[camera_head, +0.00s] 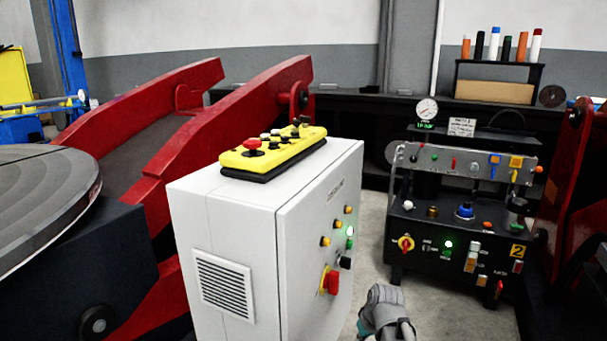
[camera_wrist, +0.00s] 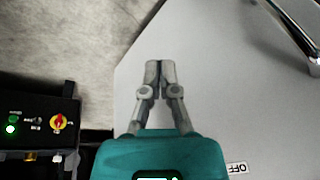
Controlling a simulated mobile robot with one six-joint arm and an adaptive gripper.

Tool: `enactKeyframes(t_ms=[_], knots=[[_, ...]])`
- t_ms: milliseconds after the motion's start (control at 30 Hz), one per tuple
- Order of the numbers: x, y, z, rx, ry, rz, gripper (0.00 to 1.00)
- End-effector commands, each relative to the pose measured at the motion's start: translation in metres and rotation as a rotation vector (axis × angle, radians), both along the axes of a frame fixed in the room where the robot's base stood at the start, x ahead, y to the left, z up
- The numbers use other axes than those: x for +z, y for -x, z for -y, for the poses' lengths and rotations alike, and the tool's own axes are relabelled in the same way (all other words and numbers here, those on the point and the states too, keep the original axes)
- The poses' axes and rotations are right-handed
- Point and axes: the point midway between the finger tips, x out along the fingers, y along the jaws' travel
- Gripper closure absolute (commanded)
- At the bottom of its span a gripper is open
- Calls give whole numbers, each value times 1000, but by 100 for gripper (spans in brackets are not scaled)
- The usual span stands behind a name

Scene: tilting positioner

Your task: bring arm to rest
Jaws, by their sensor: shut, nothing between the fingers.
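My gripper (camera_wrist: 160,72) shows in the wrist view with its two grey fingers together and nothing between them. Behind its fingertips is a smooth light grey surface (camera_wrist: 215,75). I cannot tell how far the fingers are from that surface. In the head view a grey and teal part of my arm shows at the bottom edge, right of the white cabinet (camera_head: 235,215). The fingertips cannot be made out there.
A black control stand (camera_head: 460,215) with a lit green lamp stands behind at right. A yellow pendant (camera_head: 275,150) lies on the cabinet. Red positioner arms (camera_head: 235,110) and a round table (camera_head: 45,185) are at left. A metal handle (camera_wrist: 290,30) shows in the wrist view.

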Motion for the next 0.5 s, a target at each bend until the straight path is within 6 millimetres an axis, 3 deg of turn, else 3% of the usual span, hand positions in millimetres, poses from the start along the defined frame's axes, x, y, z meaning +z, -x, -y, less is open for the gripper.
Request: enactKeyframes(t_ms=[33,300,433,500], knots=[[1,15,1,-33,21,-37,100],[0,63,11,-202,131,-180,100],[2,84,15,-279,184,-230,100],[13,79,15,-275,179,-226,100]])
